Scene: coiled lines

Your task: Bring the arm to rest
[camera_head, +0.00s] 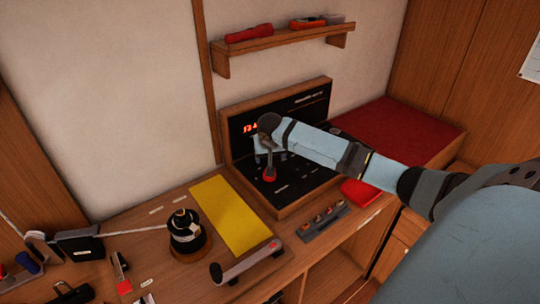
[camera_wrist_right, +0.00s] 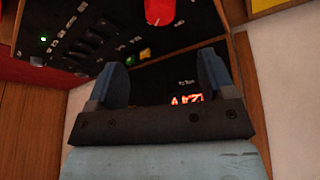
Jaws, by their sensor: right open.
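My right arm (camera_head: 330,150) reaches in from the right in the head view, in front of the black console (camera_head: 305,105). My right gripper (camera_head: 267,147) is small and partly hidden there, near the console's panel. The right wrist view shows my right gripper (camera_wrist_right: 162,76) with its two blue fingers spread apart and nothing between them. A red knob (camera_head: 269,176) is just below the gripper in the head view. The red knob (camera_wrist_right: 158,12) is also beyond the fingertips in the wrist view, apart from them. My left gripper is not in view.
A yellow mat (camera_head: 231,215), a black coil on a spool (camera_head: 185,232) and a grey bar with a handle (camera_head: 247,266) are on the bench left of the console. A shelf (camera_head: 285,40) hangs above. A red pad (camera_head: 398,130) lies to the right.

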